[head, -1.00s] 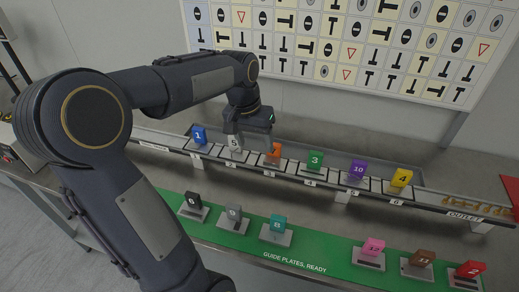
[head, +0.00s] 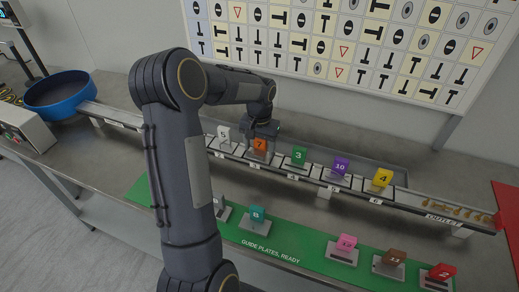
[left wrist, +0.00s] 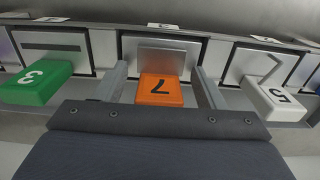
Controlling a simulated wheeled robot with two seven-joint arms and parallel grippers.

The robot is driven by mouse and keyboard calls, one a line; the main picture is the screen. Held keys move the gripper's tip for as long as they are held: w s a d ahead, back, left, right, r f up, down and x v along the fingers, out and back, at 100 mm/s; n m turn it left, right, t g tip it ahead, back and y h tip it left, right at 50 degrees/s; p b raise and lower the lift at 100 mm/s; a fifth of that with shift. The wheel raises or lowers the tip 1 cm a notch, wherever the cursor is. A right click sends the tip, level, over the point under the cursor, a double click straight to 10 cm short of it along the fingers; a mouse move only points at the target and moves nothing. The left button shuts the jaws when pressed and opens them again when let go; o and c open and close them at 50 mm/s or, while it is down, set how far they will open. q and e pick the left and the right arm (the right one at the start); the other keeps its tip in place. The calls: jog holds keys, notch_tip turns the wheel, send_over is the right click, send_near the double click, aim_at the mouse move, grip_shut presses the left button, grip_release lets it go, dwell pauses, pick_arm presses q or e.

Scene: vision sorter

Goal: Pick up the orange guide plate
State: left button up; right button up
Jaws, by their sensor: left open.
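The orange guide plate (head: 260,146), marked 7, stands in its slot on the long track, between the white plate 5 and the green plate 3. My left gripper (head: 262,131) is right above and behind it in the head view. In the left wrist view the orange plate (left wrist: 160,90) lies between the two open fingers of my left gripper (left wrist: 160,88), with a visible gap on each side. My right gripper is in neither view.
White plate 5 (head: 223,134) and green plate 3 (head: 299,156) flank it closely. Purple (head: 340,167) and yellow (head: 382,178) plates stand further right. A green mat (head: 290,240) with several plates lies in front. A blue bowl (head: 60,92) is at far left.

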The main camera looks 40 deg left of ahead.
pick_arm(q)
jog(key=c, duration=1.2)
jog(key=shift+o, duration=0.2)
jog(key=shift+r, duration=0.1)
